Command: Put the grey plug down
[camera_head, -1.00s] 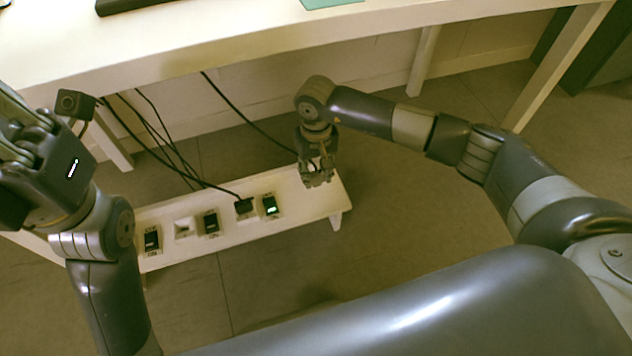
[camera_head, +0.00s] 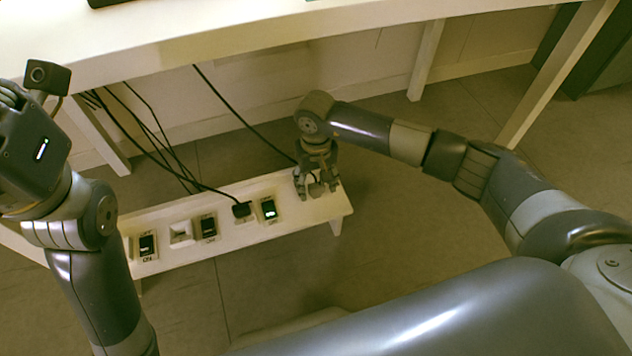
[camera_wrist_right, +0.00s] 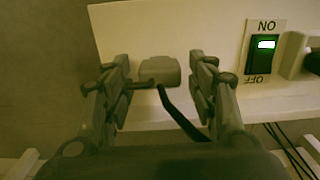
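The grey plug (camera_wrist_right: 160,71) lies on the white board of the power strip (camera_wrist_right: 140,18), at its bare end beside the lit switch. Its dark cable runs back between my fingers. My right gripper (camera_wrist_right: 161,78) is open, with one finger on each side of the plug and a visible gap on both sides. In the head view, my right gripper (camera_head: 316,192) is low over the right end of the white strip (camera_head: 225,243), largely hiding the plug. My left gripper (camera_head: 8,95) is at the left edge, its fingers mostly cut off.
A switch with a green light (camera_head: 269,210) is left of my right gripper. A black plug (camera_head: 241,210) sits in a socket, beside an empty socket (camera_head: 181,232) and other switches. Black cables (camera_head: 150,130) hang behind. The white desk (camera_head: 300,35) overhangs the back.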

